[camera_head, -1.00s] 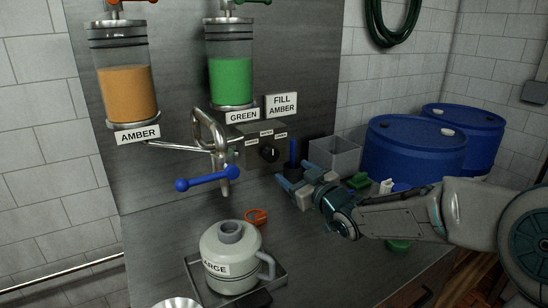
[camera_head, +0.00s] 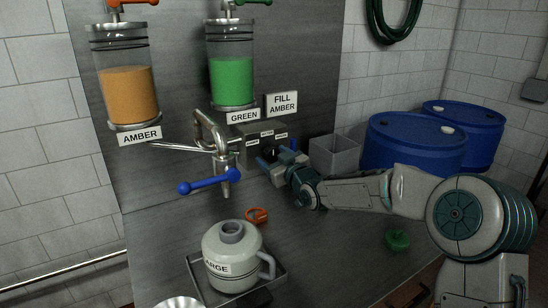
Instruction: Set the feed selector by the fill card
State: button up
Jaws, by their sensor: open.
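The feed selector (camera_head: 249,143) is a grey box with small white labels and a black knob, on the panel right of the pipes. My gripper (camera_head: 266,162) is open at the front of the box, around or just before the knob. The jaws mostly hide the knob, so its setting and any contact cannot be told. The fill card (camera_head: 282,104) reads "FILL AMBER" and is fixed above the box. The amber cylinder (camera_head: 126,94) hangs at the left and the green cylinder (camera_head: 231,80) beside it, each labelled.
A blue-handled valve (camera_head: 209,181) sits under the pipes. A pale jug (camera_head: 231,257), its label partly reading "ARGE", stands in a tray. An orange ring (camera_head: 257,215) lies behind it. A grey bin (camera_head: 335,154), blue drums (camera_head: 415,143) and a green object (camera_head: 397,240) are to the right.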

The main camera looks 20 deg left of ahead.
jog(key=c, duration=1)
jog(key=shift+o, duration=0.2)
jog(key=shift+f+n+b, duration=0.15)
jog(key=shift+n+b, duration=0.25)
jog(key=shift+b, duration=1)
jog(key=n+b, duration=0.2)
jog(key=b, duration=0.1)
jog(key=shift+f+n+b, duration=0.15)
jog(key=shift+n+b, duration=0.2)
jog(key=shift+n, duration=0.05)
jog(key=n+b, duration=0.4)
jog(key=shift+r, duration=0.2)
jog(key=shift+r+n+b, duration=0.15)
jog(key=shift+n+b, duration=0.55)
jog(key=shift+n, duration=0.4)
jog(key=shift+d, duration=0.1)
